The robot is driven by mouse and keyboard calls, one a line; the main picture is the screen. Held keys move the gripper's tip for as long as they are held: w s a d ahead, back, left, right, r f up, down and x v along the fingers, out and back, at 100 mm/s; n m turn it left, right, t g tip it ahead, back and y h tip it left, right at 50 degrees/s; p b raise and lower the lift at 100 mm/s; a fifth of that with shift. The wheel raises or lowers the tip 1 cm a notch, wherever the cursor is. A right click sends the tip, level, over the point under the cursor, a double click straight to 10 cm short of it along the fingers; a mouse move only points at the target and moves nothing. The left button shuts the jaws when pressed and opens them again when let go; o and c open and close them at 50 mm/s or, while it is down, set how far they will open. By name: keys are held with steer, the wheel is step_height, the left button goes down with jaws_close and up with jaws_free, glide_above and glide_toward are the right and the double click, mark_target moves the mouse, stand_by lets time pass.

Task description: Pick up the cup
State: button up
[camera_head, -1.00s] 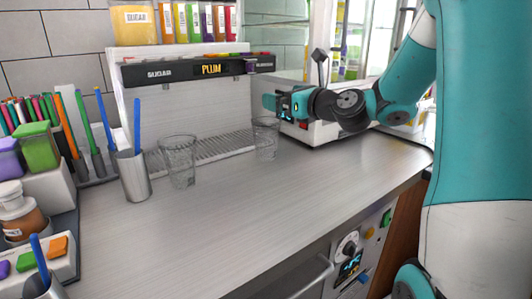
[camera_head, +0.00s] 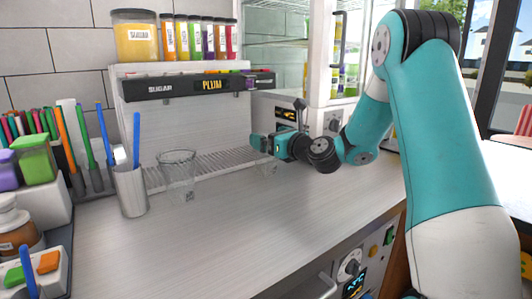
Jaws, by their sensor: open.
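Two clear, empty-looking cups stand upright on the counter. One clear cup (camera_head: 177,178) is left of centre, near the slatted drip tray. The other clear cup (camera_head: 268,169) is farther right, at my gripper. My gripper (camera_head: 258,144) is teal and black, points left and is open. It is level with the upper part of the right cup and hides that part. I cannot tell whether the fingers are around the cup or only in front of it.
A metal holder (camera_head: 131,190) with a blue straw stands left of the left cup. A dispenser panel with a black label strip (camera_head: 196,86) rises behind the slatted tray (camera_head: 205,168). A machine (camera_head: 290,115) stands behind my gripper. The front counter (camera_head: 200,240) is clear.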

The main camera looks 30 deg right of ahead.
steer(key=shift+w+a, duration=0.1)
steer(key=shift+w, duration=0.55)
steer(key=c, duration=0.9)
steer(key=shift+s+r, duration=0.25)
steer(key=shift+r, duration=0.4)
step_height(320, 180, up, 6)
steer(key=p, duration=0.2)
steer(key=s+b, duration=0.5)
steer(key=s, duration=1.4)
steer(key=r+p, duration=1)
steer(key=shift+s+d, duration=0.3)
steer(key=shift+d, duration=0.05)
